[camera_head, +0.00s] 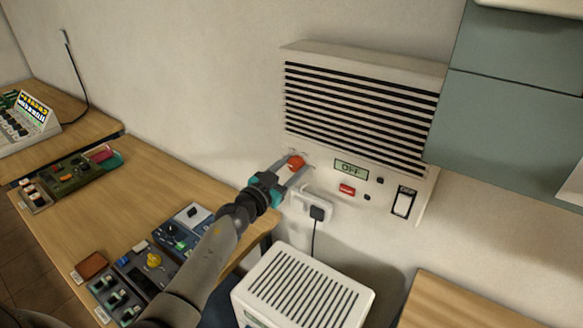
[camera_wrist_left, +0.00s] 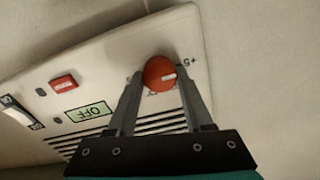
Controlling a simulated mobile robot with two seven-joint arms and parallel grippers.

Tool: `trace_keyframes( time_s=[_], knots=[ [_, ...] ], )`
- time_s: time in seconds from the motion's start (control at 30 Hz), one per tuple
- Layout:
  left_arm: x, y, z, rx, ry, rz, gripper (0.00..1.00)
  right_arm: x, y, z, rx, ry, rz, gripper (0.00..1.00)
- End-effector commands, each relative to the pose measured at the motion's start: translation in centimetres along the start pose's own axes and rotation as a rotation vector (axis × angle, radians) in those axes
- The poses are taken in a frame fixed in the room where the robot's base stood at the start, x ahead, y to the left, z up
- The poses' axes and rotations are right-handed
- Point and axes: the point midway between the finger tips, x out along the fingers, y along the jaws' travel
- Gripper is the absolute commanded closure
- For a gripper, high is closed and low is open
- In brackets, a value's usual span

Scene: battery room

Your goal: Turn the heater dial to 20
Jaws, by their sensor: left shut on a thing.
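The heater (camera_head: 360,85) is a white wall unit with dark horizontal slats. Its dial (camera_head: 295,162) is a round orange-red knob at the lower left of the panel. The display (camera_head: 351,169) reads OFF. My left gripper (camera_head: 298,167) is at the dial with a finger on either side, shut on it. The left wrist view also shows both fingers of this gripper (camera_wrist_left: 160,80) at the knob. My right gripper is not in view.
A red button (camera_head: 347,189) and a rocker switch (camera_head: 403,202) are on the heater's panel. A plugged socket (camera_head: 315,208) is just below the dial. A white slatted box (camera_head: 303,288) stands below. Wooden benches (camera_head: 150,185) with devices lie left.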

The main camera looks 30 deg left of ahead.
Motion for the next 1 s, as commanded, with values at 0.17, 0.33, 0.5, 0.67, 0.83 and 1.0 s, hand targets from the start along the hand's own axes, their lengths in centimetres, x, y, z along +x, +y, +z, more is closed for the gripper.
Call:
trace_keyframes(
  time_s=[0.17,0.33,0.5,0.67,0.83,1.0],
  knots=[
    [-0.02,0.01,0.03,0.0,0.0,0.001,0.91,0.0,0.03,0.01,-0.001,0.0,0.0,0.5],
    [-0.02,0.01,0.03,0.001,-0.001,0.001,1.0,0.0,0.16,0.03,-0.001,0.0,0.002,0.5],
    [-0.02,0.01,0.03,0.015,-0.001,0.001,1.0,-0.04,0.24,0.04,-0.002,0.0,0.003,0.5],
    [-0.04,-0.03,0.02,0.068,-0.001,0.0,1.0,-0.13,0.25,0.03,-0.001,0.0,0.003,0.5],
    [-0.04,0.02,0.04,0.178,-0.002,0.0,1.0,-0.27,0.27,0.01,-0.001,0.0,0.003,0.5],
    [-0.04,0.04,0.08,0.328,-0.002,0.0,1.0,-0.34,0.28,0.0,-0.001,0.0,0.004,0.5]
  ],
)
